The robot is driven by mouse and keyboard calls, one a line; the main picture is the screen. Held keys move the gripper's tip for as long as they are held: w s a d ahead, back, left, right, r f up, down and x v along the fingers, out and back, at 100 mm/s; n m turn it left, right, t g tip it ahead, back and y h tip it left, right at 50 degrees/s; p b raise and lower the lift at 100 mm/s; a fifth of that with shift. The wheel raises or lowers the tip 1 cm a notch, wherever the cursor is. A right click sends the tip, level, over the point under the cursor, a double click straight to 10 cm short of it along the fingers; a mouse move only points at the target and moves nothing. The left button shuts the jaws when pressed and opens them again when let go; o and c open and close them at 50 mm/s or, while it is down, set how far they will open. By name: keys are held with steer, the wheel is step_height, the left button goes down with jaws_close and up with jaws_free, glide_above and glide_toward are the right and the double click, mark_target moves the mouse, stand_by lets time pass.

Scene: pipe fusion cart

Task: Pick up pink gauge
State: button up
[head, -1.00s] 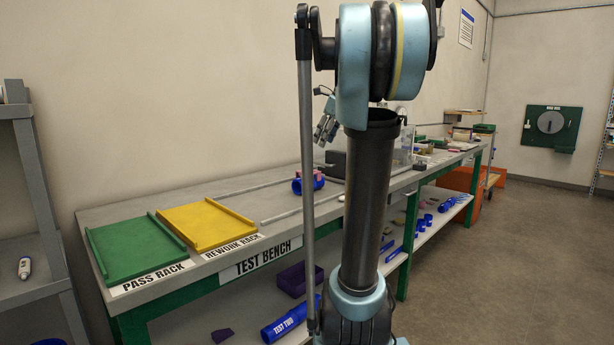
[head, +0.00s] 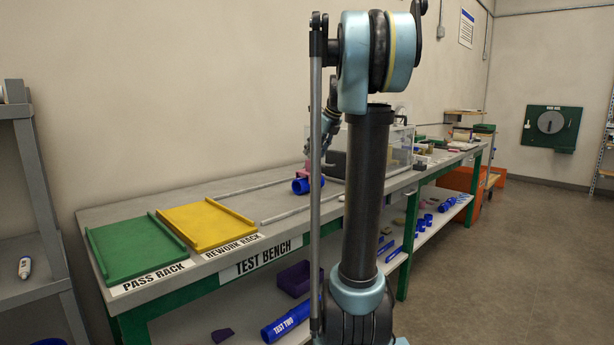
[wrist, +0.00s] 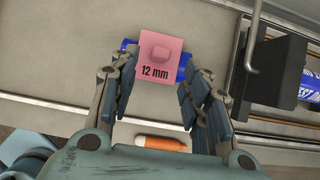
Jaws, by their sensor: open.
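The pink gauge (wrist: 161,62) is a flat square block marked "12 mm" with a raised knob on top. In the wrist view it lies between and just beyond the fingertips of my gripper (wrist: 160,92), over a blue pipe piece (wrist: 185,65) that shows at its sides. My gripper is open, with one finger on each side of the gauge's near part; I cannot tell whether they touch it. In the head view the blue pipe piece (head: 301,186) sits on the bench, and my gripper (head: 318,160) is above it, partly hidden by my own arm.
An orange marker-like object (wrist: 160,143) lies near my gripper. A black block (wrist: 262,68) with a metal handle stands at the right in the wrist view. The green pass rack (head: 140,255) and yellow rework rack (head: 207,226) are empty on the bench.

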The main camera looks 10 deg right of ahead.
mark_target(309, 160)
steer(key=shift+w+a+r+x, duration=0.1)
steer(key=shift+x, duration=0.95)
steer(key=shift+w+a+r+x, duration=0.1)
steer(key=shift+x, duration=1)
steer(key=shift+w+a+r+x, duration=0.1)
steer(key=shift+x, duration=0.95)
steer(key=shift+d+f, duration=0.1)
jaws_close()
